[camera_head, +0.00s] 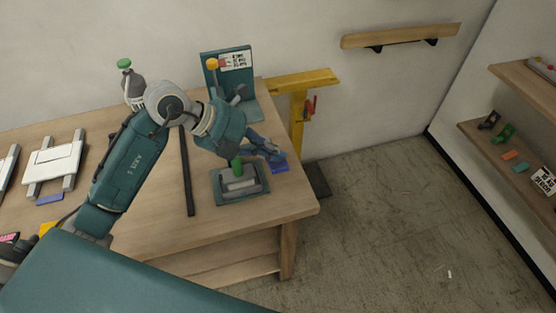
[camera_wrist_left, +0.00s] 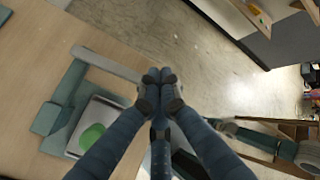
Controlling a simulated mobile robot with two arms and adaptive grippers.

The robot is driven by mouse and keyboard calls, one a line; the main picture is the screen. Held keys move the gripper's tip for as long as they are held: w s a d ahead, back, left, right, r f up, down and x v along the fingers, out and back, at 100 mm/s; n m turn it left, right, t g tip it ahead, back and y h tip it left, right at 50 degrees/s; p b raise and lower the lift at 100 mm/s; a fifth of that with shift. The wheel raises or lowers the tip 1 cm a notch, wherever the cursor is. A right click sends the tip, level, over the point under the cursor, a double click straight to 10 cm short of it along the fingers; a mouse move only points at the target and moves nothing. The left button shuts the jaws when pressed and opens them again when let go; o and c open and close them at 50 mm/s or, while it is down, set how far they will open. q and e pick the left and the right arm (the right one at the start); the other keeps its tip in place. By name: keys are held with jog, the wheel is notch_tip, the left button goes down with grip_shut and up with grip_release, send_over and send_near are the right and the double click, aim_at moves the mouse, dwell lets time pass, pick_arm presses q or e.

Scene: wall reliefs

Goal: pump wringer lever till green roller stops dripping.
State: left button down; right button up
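A teal frame (camera_head: 262,186) with grey and pale parts inside sits near the right end of the wooden table; it seems to be the wringer. A green upright part (camera_head: 238,166) stands on it; in the wrist view it shows as a green disc (camera_wrist_left: 92,137) on a pale plate. I cannot tell whether this is the roller, and no drip is visible. A grey bar (camera_wrist_left: 104,64) spans the frame's far side there. My left gripper (camera_head: 278,156) is just above and right of the frame. Its fingertips (camera_wrist_left: 160,90) are together, with nothing visible between them. My right gripper is not in view.
A teal stand (camera_head: 245,107) with a yellow knob and sign is behind. A long dark bar (camera_head: 187,175) lies left of the frame. A green-capped bottle (camera_head: 133,88) and a white panel (camera_head: 55,160) are further left. A yellow post (camera_head: 297,118) stands beyond the table; floor at right is clear.

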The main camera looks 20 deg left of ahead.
aim_at(271, 165)
pick_arm(q)
jog(key=shift+s+d+f+b, duration=0.1)
jog(key=shift+s+f+b, duration=0.05)
jog(key=shift+f+b, duration=0.45)
jog(key=shift+s+d+f+b, duration=0.1)
jog(key=shift+s+f+b, duration=0.1)
jog(key=shift+f+b, duration=0.35)
jog(key=shift+s+d+f+b, duration=0.15)
jog(key=shift+f+b, duration=0.2)
jog(key=shift+f, duration=0.45)
dwell(1.5)
dwell(0.5)
jog(key=shift+w+a+r+p, duration=0.15)
jog(key=shift+w+r+p, duration=0.1)
jog(key=shift+r+p, duration=0.6)
jog(key=shift+w+a+r+p, duration=0.2)
jog(key=shift+r+p, duration=0.3)
jog(key=shift+r, duration=0.5)
jog(key=shift+w+a+r+p, duration=0.15)
jog(key=shift+w+r+p, duration=0.1)
jog(key=shift+r+p, duration=0.6)
jog(key=shift+r, duration=0.2)
jog(key=r+p, duration=0.2)
jog(key=r, duration=0.1)
jog(key=w+r+p, duration=0.1)
jog(key=shift+a+r, duration=0.35)
jog(key=shift+f, duration=0.1)
